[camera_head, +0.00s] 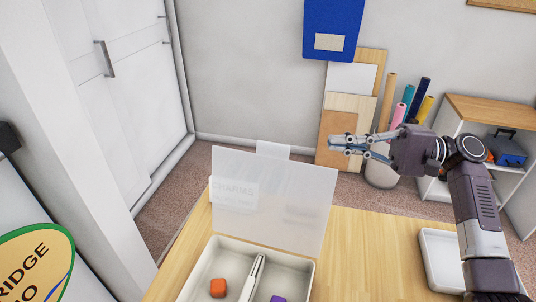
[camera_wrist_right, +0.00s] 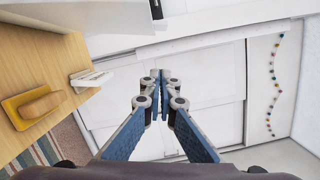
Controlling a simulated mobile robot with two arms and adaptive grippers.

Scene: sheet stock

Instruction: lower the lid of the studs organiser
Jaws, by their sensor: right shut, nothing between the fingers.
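The organiser (camera_head: 205,257) is a shallow cream box on the wooden table at the bottom of the head view. Its translucent lid (camera_head: 295,190) stands open, roughly upright at the back. An orange piece (camera_head: 218,287) and a purple piece (camera_head: 278,298) lie in separate compartments. A faint "CHARMS" label shows at the lid's left; I cannot tell whether it is on the lid or behind it. No studs label is readable. My right gripper (camera_head: 340,147) is shut and empty, up and right of the lid. Its fingers (camera_wrist_right: 159,78) also show in the wrist view. My left gripper is out of view.
A white tray (camera_head: 437,262) sits on the table to the right, beside my arm. Rolls (camera_head: 388,98) and boards (camera_head: 347,120) stand behind. The wrist view shows a yellow tray (camera_wrist_right: 14,113) on a wooden surface. Bare table (camera_head: 365,250) lies right of the organiser.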

